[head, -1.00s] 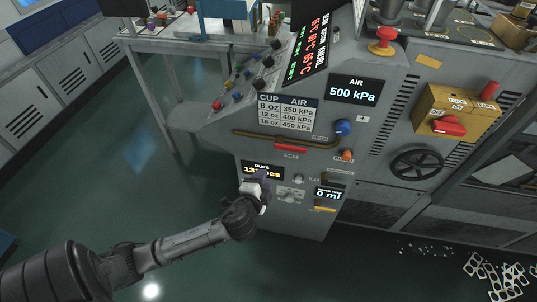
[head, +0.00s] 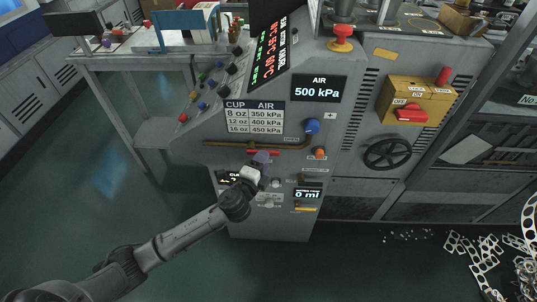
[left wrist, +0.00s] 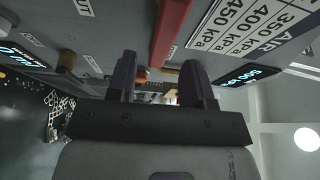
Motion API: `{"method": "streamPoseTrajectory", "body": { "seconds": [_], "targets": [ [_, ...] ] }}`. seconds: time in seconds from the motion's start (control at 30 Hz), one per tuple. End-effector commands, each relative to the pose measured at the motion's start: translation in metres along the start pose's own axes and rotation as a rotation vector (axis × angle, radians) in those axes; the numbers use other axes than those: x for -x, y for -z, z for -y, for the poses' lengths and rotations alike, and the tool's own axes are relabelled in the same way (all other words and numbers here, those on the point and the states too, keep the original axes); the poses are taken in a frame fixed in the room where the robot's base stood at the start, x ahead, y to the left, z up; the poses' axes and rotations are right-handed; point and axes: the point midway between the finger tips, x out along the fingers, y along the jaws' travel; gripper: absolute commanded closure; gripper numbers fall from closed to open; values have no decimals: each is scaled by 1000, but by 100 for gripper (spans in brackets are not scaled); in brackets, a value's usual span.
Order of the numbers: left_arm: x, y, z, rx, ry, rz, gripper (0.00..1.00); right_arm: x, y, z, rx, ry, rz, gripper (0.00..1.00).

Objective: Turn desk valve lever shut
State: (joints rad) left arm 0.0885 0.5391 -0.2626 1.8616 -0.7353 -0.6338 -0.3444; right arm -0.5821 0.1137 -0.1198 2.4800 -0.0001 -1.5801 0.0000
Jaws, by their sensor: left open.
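The red lever (head: 275,153) lies about level on the grey desk's front panel, just below a brass pipe (head: 225,144). My left gripper (head: 261,158) is open in front of the panel at the lever and hides part of it. In the left wrist view the red lever (left wrist: 168,32) runs down toward the gap between the two dark fingers (left wrist: 158,77). Its lower end is close to the fingertips; I cannot tell whether they touch it. My right gripper is not in view.
A blue knob (head: 312,126) and an orange knob (head: 320,153) stick out right of the lever. A black handwheel (head: 388,153) and a yellow switch box (head: 415,102) are farther right. My left wrist partly covers the cups display (head: 230,177). Floor at left is clear.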

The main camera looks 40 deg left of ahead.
Motion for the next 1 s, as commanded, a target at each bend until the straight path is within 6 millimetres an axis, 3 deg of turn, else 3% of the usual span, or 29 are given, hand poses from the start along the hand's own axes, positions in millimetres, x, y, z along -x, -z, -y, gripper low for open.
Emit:
{"method": "streamPoseTrajectory", "body": {
  "seconds": [0.1,0.3,0.77,1.0],
  "targets": [
    [-18,0,0,0,2,1,53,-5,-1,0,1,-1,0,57],
    [-37,0,-1,1,0,-1,53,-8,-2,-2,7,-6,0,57],
    [-45,0,0,1,-1,0,53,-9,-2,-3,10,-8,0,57],
    [-44,0,0,1,-1,0,74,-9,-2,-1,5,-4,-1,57]
  ]
}}
